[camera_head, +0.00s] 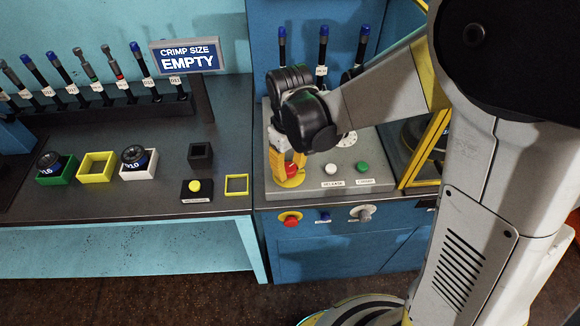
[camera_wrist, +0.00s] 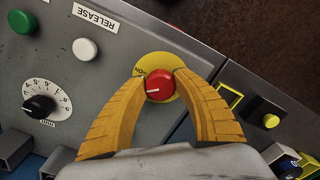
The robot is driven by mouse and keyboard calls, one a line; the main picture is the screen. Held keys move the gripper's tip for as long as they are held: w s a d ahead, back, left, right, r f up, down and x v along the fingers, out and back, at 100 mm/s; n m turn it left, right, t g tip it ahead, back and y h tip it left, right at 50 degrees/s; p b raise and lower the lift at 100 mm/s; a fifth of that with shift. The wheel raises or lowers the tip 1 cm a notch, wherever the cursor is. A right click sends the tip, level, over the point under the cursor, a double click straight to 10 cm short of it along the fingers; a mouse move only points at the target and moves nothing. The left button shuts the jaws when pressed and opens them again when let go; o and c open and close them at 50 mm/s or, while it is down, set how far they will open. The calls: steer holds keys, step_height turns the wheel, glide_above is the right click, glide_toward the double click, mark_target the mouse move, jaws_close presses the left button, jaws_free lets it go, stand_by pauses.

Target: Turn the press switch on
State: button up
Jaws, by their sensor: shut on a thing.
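The press switch is a red round knob (camera_wrist: 159,87) with a white pointer line, set on a yellow disc (camera_wrist: 155,61) on the grey panel top. In the wrist view its pointer aims to the left. My gripper (camera_wrist: 160,78) has its two yellow fingers closed around the knob, one on each side. In the head view the yellow fingers reach down over the yellow disc (camera_head: 291,182), and the knob is partly hidden by them. Dark lettering on the disc by the left fingertip is only partly legible.
On the same panel are a white RELEASE button (camera_head: 330,169), a green button (camera_head: 362,168) and a numbered dial (camera_wrist: 40,105). Below on the front are a red button (camera_head: 290,219) and a grey knob (camera_head: 362,213). A black box with a yellow button (camera_head: 195,187) stands left.

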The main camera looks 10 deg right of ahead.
mark_target(289, 169)
steer(key=m, duration=0.3)
steer(key=shift+m, duration=2.1)
steer(key=shift+a, duration=0.1)
steer(key=o, duration=1.2)
step_height(289, 169, up, 12)
